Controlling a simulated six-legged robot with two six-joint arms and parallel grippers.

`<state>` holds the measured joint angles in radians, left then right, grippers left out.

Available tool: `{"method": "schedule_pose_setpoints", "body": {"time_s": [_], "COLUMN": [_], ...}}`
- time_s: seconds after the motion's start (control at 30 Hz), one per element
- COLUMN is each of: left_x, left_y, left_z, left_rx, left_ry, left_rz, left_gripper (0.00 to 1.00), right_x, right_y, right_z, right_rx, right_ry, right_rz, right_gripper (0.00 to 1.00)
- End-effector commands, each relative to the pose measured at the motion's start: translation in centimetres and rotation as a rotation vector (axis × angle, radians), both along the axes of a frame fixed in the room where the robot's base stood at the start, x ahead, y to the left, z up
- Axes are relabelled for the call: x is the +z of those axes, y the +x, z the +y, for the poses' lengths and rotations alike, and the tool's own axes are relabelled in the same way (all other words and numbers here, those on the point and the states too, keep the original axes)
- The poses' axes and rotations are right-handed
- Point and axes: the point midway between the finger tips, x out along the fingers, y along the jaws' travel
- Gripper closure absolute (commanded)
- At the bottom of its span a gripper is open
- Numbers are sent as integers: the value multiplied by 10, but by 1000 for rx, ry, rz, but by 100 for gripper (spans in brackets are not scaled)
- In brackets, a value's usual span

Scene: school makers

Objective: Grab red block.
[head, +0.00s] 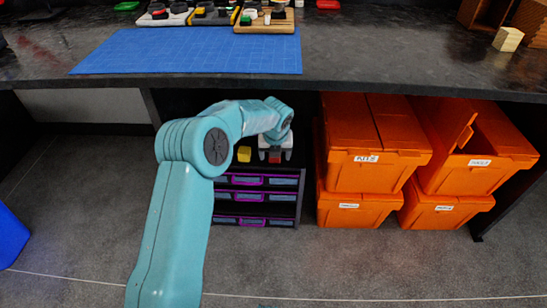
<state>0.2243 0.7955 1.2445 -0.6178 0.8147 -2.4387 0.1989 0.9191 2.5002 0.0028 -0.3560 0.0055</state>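The red block (275,157) is small and dark red. It shows on top of a low black drawer unit under the workbench, partly hidden by my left gripper (275,153). My teal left arm reaches in from the bottom left, and its gripper points at the block from the near side and above. The light fingertips look spread, one on each side of the block. Whether they touch it is too small to tell. A yellow block (243,154) sits just left of the gripper. My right gripper is not in view.
The black workbench (400,62) overhangs the drawer unit (255,196), which has purple-trimmed drawers. Stacked orange crates (375,172) stand close on the right. A blue mat (190,52) lies on the bench. A blue object (12,237) is at the left edge. Floor in front is clear.

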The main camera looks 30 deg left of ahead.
Motion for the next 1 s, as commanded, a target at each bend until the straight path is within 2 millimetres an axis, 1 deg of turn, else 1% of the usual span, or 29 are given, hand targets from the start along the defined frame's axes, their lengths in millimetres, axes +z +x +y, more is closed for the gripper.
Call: {"method": "schedule_pose_setpoints", "body": {"time_s": [0.1, 0.2, 0.47, 0.5, 0.6, 0.7, 0.8, 1.0], "left_x": [-1, -1, -1, -14, -32, -44, -48, -48], "left_y": [14, 21, 30, 30, 34, 38, 40, 41], "left_z": [10, 16, 24, 26, 29, 31, 32, 33], "left_rx": [3, 3, 2, 2, 3, 2, 1, 1], "left_ry": [0, 0, -2, -3, -3, -2, -2, -2], "left_rz": [-1, -1, -2, 2, 1, -2, -1, -1], "left_gripper": [28, 28, 28, 28, 28, 28, 28, 28], "right_x": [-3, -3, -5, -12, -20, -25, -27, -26], "right_y": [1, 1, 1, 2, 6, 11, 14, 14], "right_z": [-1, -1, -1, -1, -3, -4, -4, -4], "right_rx": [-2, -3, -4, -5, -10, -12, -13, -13], "right_ry": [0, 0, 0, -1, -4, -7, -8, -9], "right_rz": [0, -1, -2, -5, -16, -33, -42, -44], "right_gripper": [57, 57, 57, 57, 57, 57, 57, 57]}}
